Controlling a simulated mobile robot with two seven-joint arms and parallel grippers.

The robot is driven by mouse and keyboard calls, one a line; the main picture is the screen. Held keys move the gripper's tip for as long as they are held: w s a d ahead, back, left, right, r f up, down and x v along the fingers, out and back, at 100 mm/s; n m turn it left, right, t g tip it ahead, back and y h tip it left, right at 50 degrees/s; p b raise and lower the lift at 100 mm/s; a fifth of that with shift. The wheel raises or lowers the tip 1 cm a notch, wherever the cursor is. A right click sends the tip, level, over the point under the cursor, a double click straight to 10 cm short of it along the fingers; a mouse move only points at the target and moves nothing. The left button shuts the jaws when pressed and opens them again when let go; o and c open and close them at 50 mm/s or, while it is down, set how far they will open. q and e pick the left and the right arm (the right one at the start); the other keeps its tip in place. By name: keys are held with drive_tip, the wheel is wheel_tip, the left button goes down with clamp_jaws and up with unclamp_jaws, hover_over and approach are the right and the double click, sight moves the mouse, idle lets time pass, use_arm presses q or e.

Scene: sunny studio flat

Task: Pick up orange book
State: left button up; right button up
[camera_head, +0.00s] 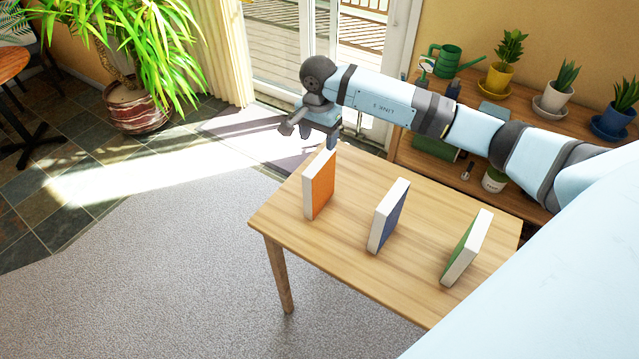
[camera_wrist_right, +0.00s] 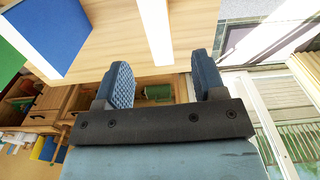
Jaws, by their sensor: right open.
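The orange book (camera_head: 319,187) stands upright near the far left end of the wooden table, with its orange cover and white page edge showing. My right gripper (camera_head: 320,137) is open and empty just above the book's top, on its far side. In the right wrist view, the open fingers (camera_wrist_right: 161,62) lie on either side of a white strip, which appears to be the orange book's page edge (camera_wrist_right: 156,30). From these views I cannot tell whether a finger touches the book. My left gripper is out of view.
A blue book (camera_head: 390,216) and a green book (camera_head: 466,248) stand upright to the right on the wooden table (camera_head: 335,255). Behind is a low shelf (camera_head: 535,130) with potted plants and a green watering can (camera_head: 458,58). The table's front left area is clear.

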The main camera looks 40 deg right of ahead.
sight(319, 161)
wheel_tip(319, 161, down, 6)
drive_tip(key=shift+p, duration=0.5)
drive_tip(key=f+p, duration=0.2)
drive_tip(key=f, duration=0.2)
drive_tip(key=shift+s+f, duration=0.15)
drive_tip(key=shift+s, duration=0.05)
drive_tip(key=shift+f, duration=0.45)
clamp_jaws()
